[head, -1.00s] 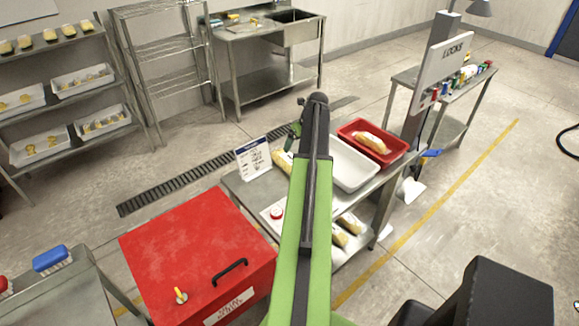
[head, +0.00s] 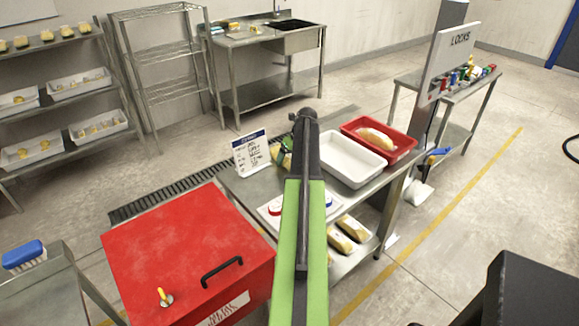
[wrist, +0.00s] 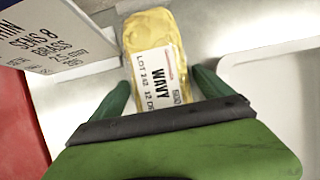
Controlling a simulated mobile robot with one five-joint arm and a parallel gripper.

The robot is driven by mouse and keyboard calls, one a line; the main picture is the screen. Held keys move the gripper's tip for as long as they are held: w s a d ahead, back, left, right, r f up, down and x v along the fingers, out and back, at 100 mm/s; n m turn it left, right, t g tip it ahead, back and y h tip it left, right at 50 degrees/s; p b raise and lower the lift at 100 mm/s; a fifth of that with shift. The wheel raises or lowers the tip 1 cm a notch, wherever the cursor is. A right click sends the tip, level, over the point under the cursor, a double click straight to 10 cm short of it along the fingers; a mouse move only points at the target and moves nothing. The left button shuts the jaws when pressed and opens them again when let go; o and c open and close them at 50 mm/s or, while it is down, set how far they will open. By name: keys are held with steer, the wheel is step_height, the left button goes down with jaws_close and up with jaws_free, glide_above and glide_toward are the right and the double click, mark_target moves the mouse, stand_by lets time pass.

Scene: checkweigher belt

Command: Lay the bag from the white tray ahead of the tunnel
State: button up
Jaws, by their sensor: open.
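A yellow bag with a white WAVY label (wrist: 157,75) lies on the steel table beside the white tray, not in it. My gripper (wrist: 160,88) is open, with one green finger on each side of the bag's near part; I cannot tell whether they touch it. In the head view, the bag (head: 285,158) is mostly hidden by my gripper and arm. The white tray (head: 335,172) looks empty in the head view; its edge (wrist: 228,68) shows at right in the wrist view. I cannot make out a tunnel in either view.
A printed sign (head: 252,153) stands close left of the bag. A red tray (head: 402,150) holding another bag sits beyond the white tray. A red cabinet (head: 185,245) is at front left. More bags (head: 352,229) lie on the table's lower shelf. A LOCKS board (head: 447,55) stands at right.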

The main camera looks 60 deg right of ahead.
steer(key=shift+w+d+f, duration=0.1)
steer(key=shift+w+f, duration=0.1)
steer(key=shift+f, duration=0.35)
steer(key=shift+r, duration=0.2)
steer(key=c, duration=1.8)
steer(key=shift+r, duration=0.1)
step_height(320, 180, up, 4)
steer(key=p, duration=0.4)
steer(key=shift+r+p, duration=0.2)
steer(key=shift+p, duration=0.2)
steer(key=shift+s+d+r+p, duration=0.6)
steer(key=shift+s+r+p, duration=0.45)
steer(key=shift+s, duration=0.8)
steer(key=shift+s+d+r+p, duration=0.65)
steer(key=shift+s+r+p, duration=0.45)
steer(key=shift+s, duration=0.75)
steer(key=shift+s+d+r+p, duration=0.6)
steer(key=shift+s+r+p, duration=0.45)
steer(key=shift+s, duration=0.8)
